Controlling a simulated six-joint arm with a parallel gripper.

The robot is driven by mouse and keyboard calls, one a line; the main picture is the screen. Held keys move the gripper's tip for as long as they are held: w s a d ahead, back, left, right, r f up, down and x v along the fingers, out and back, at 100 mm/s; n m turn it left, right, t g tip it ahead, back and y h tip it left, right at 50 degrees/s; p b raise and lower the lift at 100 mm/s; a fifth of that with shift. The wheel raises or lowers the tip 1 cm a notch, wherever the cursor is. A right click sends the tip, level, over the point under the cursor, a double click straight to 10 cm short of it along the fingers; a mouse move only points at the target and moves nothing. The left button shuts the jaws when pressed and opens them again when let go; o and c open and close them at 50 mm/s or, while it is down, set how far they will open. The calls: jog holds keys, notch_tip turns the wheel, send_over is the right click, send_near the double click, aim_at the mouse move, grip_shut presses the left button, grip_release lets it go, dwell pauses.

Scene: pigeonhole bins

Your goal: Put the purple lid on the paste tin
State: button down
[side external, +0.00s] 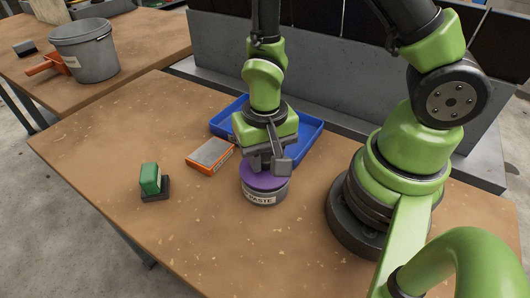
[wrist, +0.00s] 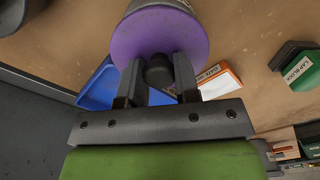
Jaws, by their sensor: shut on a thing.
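The paste tin (side external: 264,197) is a grey round tin with a "PASTE" label, upright on the brown table in the side external view. The purple lid (side external: 262,178) is at the tin's top, directly beneath my gripper (side external: 268,162). In the wrist view the purple lid (wrist: 160,28) shows its flat top with a dark knob between the fingers of my gripper (wrist: 157,75). My gripper is shut on that knob. Part of the grey tin (wrist: 142,4) shows behind the lid. I cannot tell whether the lid is fully seated or slightly above the rim.
A blue tray (side external: 310,135) lies behind my gripper. An orange-and-grey box (side external: 210,155) is left of the tin, and a green block on a dark base (side external: 151,180) is further left. A grey bucket (side external: 88,52) stands on another table. The front table area is clear.

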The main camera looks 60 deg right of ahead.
jog(key=shift+f, duration=0.7)
jog(key=c, duration=1.2)
grip_release()
jog(key=shift+o, duration=0.6)
jog(key=o, duration=0.5)
jog(key=shift+r, duration=0.1)
jog(key=shift+r, duration=3.9)
jog(key=s+r+n+t, duration=0.1)
jog(key=s+r+t, duration=0.1)
jog(key=r, duration=0.4)
jog(key=s+d+r+n+t+y, duration=0.1)
jog(key=s+r+t, duration=0.1)
jog(key=r, duration=0.4)
jog(key=s+d+r+n+t+y, duration=0.1)
jog(key=s+r+t, duration=0.1)
jog(key=r, duration=0.4)
jog(key=shift+s+r+t, duration=0.1)
jog(key=shift+s+t, duration=0.15)
jog(key=shift+t, duration=0.35)
